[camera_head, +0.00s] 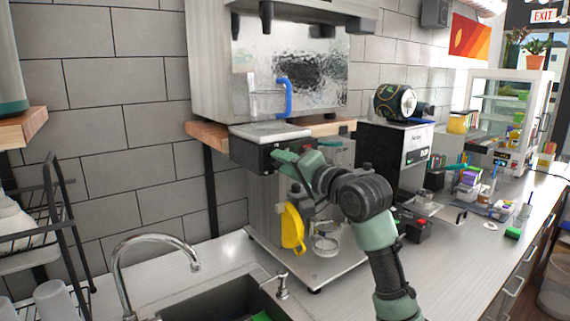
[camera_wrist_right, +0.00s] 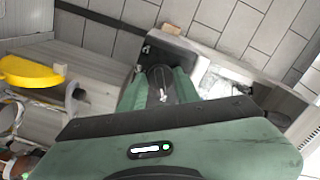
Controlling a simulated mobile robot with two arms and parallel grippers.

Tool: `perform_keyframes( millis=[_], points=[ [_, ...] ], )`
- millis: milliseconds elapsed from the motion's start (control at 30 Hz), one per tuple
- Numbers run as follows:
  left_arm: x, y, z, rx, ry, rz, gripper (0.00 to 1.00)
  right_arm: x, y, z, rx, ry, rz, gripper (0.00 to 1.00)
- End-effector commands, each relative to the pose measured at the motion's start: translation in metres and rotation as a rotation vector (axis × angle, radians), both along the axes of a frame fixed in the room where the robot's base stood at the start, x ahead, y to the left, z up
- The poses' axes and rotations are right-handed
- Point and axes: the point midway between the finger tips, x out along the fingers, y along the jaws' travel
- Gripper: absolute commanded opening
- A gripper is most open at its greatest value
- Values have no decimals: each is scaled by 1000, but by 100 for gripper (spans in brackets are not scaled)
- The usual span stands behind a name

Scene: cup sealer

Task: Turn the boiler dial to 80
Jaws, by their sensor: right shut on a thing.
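The boiler (camera_head: 248,154) is a dark box-fronted unit with a grey top, standing in front of the wooden shelf. My right gripper (camera_head: 287,158) reaches its front face from the right. In the right wrist view, the green fingers of my right gripper (camera_wrist_right: 163,82) are shut on a dark round part, the boiler dial (camera_wrist_right: 160,84), which sits against the dark front (camera_wrist_right: 172,52). The fingers hide most of the dial, and I cannot read its setting. My left gripper is not in view.
A yellow-handled item (camera_head: 293,228) and a glass jug (camera_head: 326,240) are below my right arm. A pitcher with a blue handle (camera_head: 285,96) stands above. A sink with a curved tap (camera_head: 150,240) is at the lower left. The counter to the right holds several small items.

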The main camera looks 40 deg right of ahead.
Motion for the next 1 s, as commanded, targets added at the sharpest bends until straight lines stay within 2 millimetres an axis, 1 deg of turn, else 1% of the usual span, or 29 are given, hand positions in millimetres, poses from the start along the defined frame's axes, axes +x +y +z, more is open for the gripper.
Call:
perform_keyframes(
  millis=[67, 100, 133, 167, 467, 567, 667, 800, 900, 1000],
  points=[
    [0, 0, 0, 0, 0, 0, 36, 0, 0, 0, -1, 1, 0, 0],
    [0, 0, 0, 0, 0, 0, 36, 0, 0, 0, -1, 1, 0, 40],
    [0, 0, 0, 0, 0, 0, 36, 0, 0, 0, -1, 1, 0, 48],
    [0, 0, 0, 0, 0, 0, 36, 0, 0, 0, -1, 1, 0, 53],
    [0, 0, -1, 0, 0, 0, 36, -1, 0, 0, -2, 1, 0, 53],
    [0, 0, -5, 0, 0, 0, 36, -7, 0, -2, -2, 1, -1, 53],
    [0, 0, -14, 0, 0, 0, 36, -21, 2, -3, -3, -1, -2, 53],
    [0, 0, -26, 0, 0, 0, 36, -46, 4, -4, -3, -2, -2, 53],
    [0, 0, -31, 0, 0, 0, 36, -62, 6, -3, -4, -1, -1, 53],
    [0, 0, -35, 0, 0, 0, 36, -72, 7, -2, -2, -1, -2, 53]
  ],
)
